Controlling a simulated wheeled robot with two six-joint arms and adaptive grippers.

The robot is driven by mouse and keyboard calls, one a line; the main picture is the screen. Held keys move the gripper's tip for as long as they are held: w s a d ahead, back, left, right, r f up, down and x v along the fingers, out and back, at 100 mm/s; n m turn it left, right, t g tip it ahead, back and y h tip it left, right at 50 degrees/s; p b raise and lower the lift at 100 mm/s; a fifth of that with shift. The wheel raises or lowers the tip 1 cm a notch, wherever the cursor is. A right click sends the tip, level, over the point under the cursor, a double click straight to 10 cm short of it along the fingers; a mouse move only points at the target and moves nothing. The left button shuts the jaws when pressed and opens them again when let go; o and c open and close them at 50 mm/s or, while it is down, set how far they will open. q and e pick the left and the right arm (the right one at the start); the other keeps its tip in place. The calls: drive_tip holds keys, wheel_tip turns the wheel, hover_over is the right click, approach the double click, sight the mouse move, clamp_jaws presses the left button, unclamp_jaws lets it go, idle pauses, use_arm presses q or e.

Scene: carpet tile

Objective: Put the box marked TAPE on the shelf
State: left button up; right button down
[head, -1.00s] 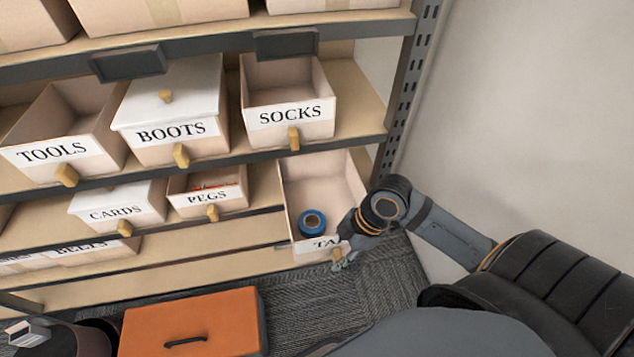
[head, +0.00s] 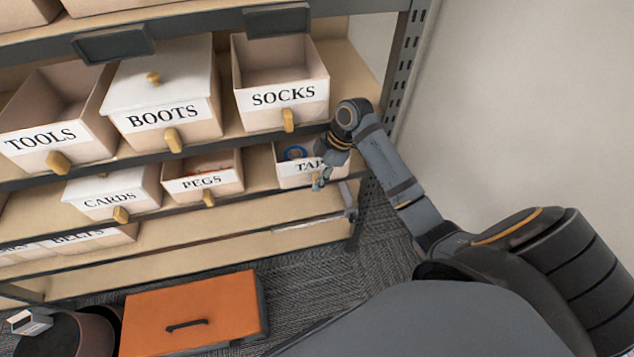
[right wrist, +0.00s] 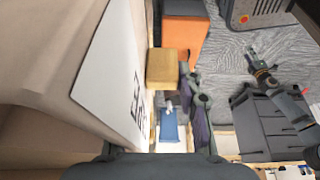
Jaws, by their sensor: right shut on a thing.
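The box marked TAPE (head: 288,180) sits in the shelf level to the right of the PEGS box, its label partly hidden by my right gripper. A blue roll (head: 295,153) shows inside it. In the right wrist view its pale front with the label (right wrist: 112,75) fills the left side. My right gripper (head: 321,181) is at the box's front, shut on its yellow knob (right wrist: 162,68). Whether the box bears fully on the shelf board (head: 255,173) is hard to tell. What looks like my left gripper (right wrist: 253,55) shows small in the right wrist view; its jaws are unclear.
The PEGS box (head: 203,180) and CARDS box (head: 110,203) share this level. The SOCKS box (head: 282,105) stands above. A dark shelf post (head: 393,85) rises at the right. An orange box (head: 195,310) is on the carpet below.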

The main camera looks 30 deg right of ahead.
wheel_tip(320, 180, down, 3)
drive_tip(key=shift+f, duration=0.1)
drive_tip(key=c, duration=0.9)
unclamp_jaws()
drive_tip(key=v, duration=1.2)
drive_tip(key=shift+s, duration=0.1)
